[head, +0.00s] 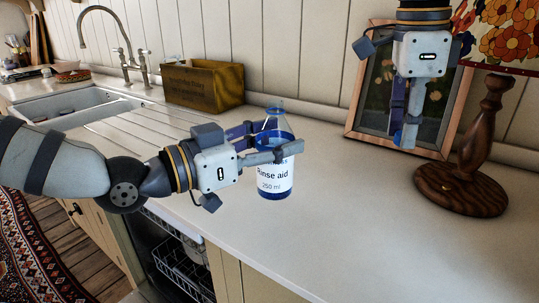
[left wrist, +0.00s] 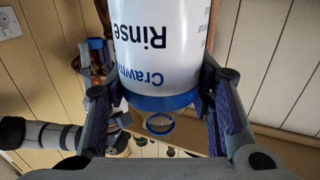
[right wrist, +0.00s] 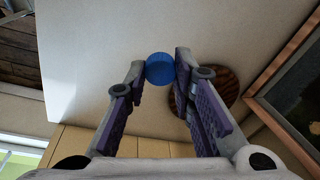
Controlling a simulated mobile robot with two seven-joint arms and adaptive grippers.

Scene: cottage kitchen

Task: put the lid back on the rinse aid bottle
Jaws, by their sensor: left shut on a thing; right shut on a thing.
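The rinse aid bottle (head: 272,182) is upright over the worktop, with a white label, blue shoulders and a clear open neck. I cannot tell whether its base touches the worktop. My left gripper (head: 268,142) is shut around its upper body from the left. In the left wrist view the bottle (left wrist: 160,60) sits between both fingers, its open neck beyond the blue shoulder. The blue lid (right wrist: 160,69) is pinched between the fingertips of my right gripper (right wrist: 161,72). In the head view this gripper (head: 404,136) points down, right of the bottle and apart from it; the lid is mostly hidden there.
A dark wooden stand (head: 468,185) is right of my right gripper, with a framed picture (head: 362,118) leaning on the wall behind. A wooden box (head: 205,85) stands at the back, near the sink (head: 75,105). The worktop's front middle (head: 350,235) is clear.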

